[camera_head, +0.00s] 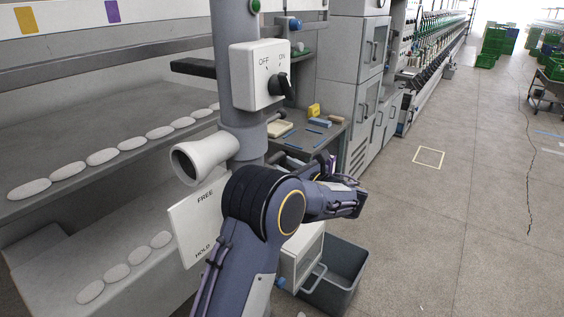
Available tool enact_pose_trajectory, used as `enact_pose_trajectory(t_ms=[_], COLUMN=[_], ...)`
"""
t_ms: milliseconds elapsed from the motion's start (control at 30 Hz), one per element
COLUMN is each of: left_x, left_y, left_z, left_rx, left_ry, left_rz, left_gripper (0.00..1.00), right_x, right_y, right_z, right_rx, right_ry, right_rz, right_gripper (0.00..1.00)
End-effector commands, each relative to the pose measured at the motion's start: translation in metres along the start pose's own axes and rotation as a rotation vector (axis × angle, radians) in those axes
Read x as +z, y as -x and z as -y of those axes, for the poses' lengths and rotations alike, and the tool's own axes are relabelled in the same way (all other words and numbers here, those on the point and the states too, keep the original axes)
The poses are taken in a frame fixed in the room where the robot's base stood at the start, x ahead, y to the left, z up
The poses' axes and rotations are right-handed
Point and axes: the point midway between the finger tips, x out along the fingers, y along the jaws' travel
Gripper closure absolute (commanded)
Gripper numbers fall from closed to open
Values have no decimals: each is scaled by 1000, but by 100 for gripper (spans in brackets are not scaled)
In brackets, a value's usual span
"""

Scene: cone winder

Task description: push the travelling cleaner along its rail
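The travelling cleaner appears to be the grey upright column (230,40) at centre left. It bears a white OFF/ON switch box (250,82) with a black knob, a pale flared nozzle (207,155) and a FREE/HOLD plate (192,232). My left arm rises from the bottom, bends in front of the column's lower part and hides it. My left gripper (356,203) is at the arm's far end, right of the column and apart from the switch box. Its fingers are too small and dark to tell open from shut. My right gripper is out of view.
A grey bin (343,277) stands on the floor below my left forearm. Behind the column is a small worktable (325,138) with a yellow block. Shelves with several white oval pads lie left. Grey cabinets stand behind; the floor at right is open.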

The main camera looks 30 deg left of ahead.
Motion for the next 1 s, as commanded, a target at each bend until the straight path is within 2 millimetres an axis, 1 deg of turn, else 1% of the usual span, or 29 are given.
enact_pose_trajectory(t_ms=[33, 133, 400, 433, 700, 733, 1000], left_x=[1, 1, 0, 0, 0, 0, 0], left_y=[-6, -11, -14, -14, -13, -13, -13], left_z=[0, 0, 0, 0, 0, 0, 0], left_rx=[1, 0, -1, -1, -1, -1, -1], left_ry=[0, 1, 1, 1, 1, 1, 1], left_rz=[0, 0, 0, 0, 0, 0, -1], left_gripper=[61, 61, 61, 62, 98, 100, 100], right_x=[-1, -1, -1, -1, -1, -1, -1], right_y=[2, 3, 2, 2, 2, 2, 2], right_z=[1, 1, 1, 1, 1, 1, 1], right_rx=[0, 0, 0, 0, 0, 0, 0], right_ry=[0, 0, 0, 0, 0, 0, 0], right_rz=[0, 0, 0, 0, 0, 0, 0], right_gripper=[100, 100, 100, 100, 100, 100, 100])
